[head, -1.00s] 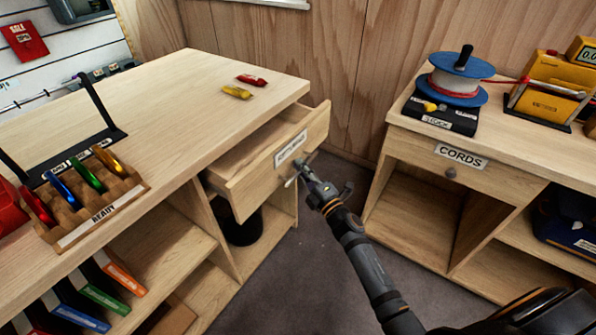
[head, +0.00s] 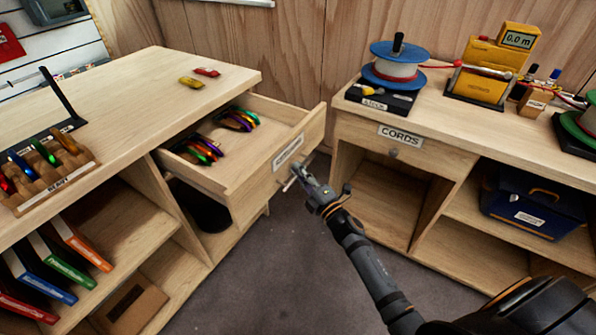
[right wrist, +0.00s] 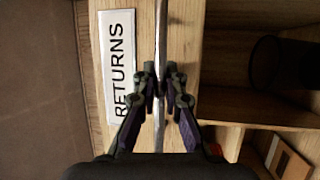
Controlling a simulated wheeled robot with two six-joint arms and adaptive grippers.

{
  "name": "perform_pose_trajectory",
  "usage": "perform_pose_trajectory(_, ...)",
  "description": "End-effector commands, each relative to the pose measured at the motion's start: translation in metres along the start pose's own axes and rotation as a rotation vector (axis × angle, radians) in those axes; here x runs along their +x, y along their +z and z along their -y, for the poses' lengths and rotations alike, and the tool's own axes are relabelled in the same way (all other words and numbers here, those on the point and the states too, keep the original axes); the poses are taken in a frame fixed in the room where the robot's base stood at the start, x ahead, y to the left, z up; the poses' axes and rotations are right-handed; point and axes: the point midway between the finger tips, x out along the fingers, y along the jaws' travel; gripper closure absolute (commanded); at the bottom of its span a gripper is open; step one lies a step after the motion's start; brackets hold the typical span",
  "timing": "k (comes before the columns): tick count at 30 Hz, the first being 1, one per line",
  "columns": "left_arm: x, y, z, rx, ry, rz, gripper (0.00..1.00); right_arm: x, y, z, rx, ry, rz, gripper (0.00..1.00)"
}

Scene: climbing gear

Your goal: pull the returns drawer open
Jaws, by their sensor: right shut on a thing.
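The returns drawer (head: 250,200) stands well out of the left bench in the head view. Two groups of coloured carabiners (head: 198,148) lie inside it, one near the left side and one toward the back. Its front carries a label that reads RETURNS in the right wrist view (right wrist: 118,66). My right gripper (head: 297,180) is at the drawer front, shut on the drawer's handle. In the right wrist view the handle (right wrist: 160,40) is a thin bar that runs between the two fingers. My left gripper is not in view.
The left bench top (head: 130,105) holds a rack of carabiners (head: 45,180) and two small pieces, red and yellow. The right bench carries a cord spool (head: 393,68) above a shut CORDS drawer (head: 400,140). Grey floor (head: 290,260) lies clear between the benches.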

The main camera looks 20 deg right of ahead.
Motion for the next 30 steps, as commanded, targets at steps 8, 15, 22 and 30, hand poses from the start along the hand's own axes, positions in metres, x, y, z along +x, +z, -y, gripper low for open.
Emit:
perform_pose_trajectory(8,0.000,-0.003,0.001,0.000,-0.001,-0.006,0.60,-0.001,0.000,0.001,-0.001,-0.001,0.000,1.00)
perform_pose_trajectory(15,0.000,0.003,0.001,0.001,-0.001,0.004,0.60,-0.001,0.000,0.001,0.000,-0.001,0.000,0.80)
perform_pose_trajectory(22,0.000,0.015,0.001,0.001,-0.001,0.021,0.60,-0.001,0.000,0.000,0.000,0.000,0.000,0.80)
perform_pose_trajectory(30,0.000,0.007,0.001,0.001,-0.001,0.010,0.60,-0.038,0.000,0.002,0.000,-0.006,-0.001,0.80)
